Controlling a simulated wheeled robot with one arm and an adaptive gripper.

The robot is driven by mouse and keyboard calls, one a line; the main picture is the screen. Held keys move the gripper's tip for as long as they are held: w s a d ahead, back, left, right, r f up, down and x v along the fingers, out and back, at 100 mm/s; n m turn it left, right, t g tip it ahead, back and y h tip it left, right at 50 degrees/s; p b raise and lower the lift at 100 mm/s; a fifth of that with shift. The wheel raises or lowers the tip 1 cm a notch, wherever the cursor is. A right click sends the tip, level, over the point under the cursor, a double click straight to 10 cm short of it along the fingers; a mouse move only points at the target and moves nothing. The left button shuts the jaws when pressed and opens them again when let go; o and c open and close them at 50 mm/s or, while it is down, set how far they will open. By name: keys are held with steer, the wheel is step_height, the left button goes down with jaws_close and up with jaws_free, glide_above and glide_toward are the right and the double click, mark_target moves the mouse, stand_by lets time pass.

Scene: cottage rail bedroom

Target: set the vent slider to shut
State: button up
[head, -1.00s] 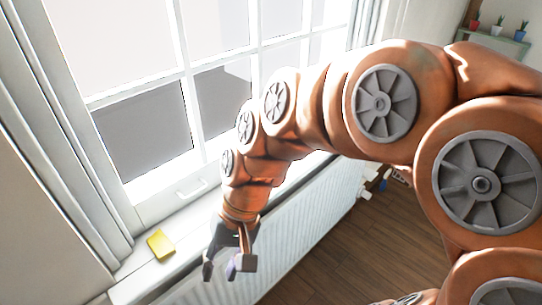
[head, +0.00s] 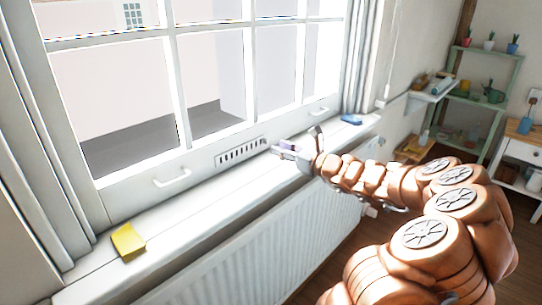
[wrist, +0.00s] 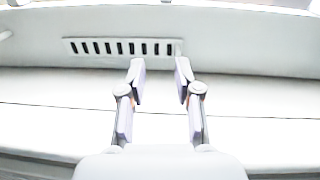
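The vent (head: 242,152) is a pale plate with a row of dark slots, set low in the window frame above the sill. It also shows in the wrist view (wrist: 120,47), upper left of centre, with its slots dark. A small pale tab, seemingly the slider (wrist: 178,48), shows faintly at the plate's right end. My gripper (head: 296,144) is beside the vent's right end, over the sill. In the wrist view my gripper (wrist: 160,68) is open and empty, its fingertips just below the vent's right end. I cannot tell whether they touch anything.
A yellow object (head: 128,241) lies on the left of the sill (head: 185,215), and a blue one (head: 351,119) at its right end. White window handles (head: 172,178) stick out beside the vent. A radiator (head: 270,225) stands below. Green shelves (head: 470,100) stand at the right.

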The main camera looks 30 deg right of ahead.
steer(key=shift+d+f+m+h, duration=0.25)
steer(key=shift+d+f+m, duration=0.1)
steer(key=shift+d, duration=0.3)
steer(key=shift+d+f+m+h, duration=0.25)
steer(key=shift+d+f, duration=0.1)
steer(key=shift+d, duration=0.25)
steer(key=shift+x, duration=3.75)
steer(key=shift+a+r, duration=0.1)
jaws_close()
